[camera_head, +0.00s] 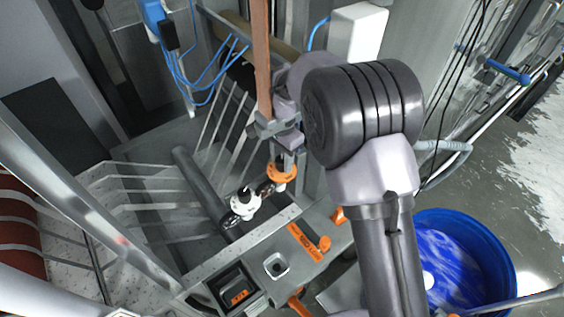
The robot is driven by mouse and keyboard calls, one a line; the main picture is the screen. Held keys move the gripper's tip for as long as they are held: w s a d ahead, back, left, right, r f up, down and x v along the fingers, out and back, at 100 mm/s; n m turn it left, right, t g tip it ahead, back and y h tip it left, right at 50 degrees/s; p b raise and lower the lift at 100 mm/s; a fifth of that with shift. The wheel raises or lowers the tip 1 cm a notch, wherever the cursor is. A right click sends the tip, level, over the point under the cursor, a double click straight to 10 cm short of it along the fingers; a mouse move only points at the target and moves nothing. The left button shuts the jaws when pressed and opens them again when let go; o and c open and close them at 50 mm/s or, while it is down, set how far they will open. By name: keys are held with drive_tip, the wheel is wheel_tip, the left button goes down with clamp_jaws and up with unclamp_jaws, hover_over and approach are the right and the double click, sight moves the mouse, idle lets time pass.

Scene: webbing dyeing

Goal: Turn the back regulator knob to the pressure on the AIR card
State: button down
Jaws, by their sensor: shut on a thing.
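Two regulators stand behind the grey panel. The back one shows an orange body (282,173). The front one is white (243,203) with a black knob (244,192) on top. My gripper (287,153) points down directly over the orange regulator, its fingers closed around the back regulator's knob, which they mostly hide. I cannot make out a gauge reading or a pointer. No card reads clearly as the AIR card.
A brown band (262,55) hangs down just left of my gripper. A metal guard rail (150,178) is at the left. A blue drum (497,247) of blue liquid stands at the right. A dark box with orange marks (236,290) sits at the front.

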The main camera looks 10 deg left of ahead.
sight(282, 160)
drive_tip(key=shift+m+b, duration=1.7)
drive_tip(key=shift+m, duration=0.3)
drive_tip(key=shift+r, duration=0.1)
drive_tip(key=c, duration=1)
unclamp_jaws()
drive_tip(key=shift+o, duration=0.2)
wheel_tip(282, 160, up, 17)
drive_tip(key=p, duration=0.1)
drive_tip(key=shift+r, duration=0.2)
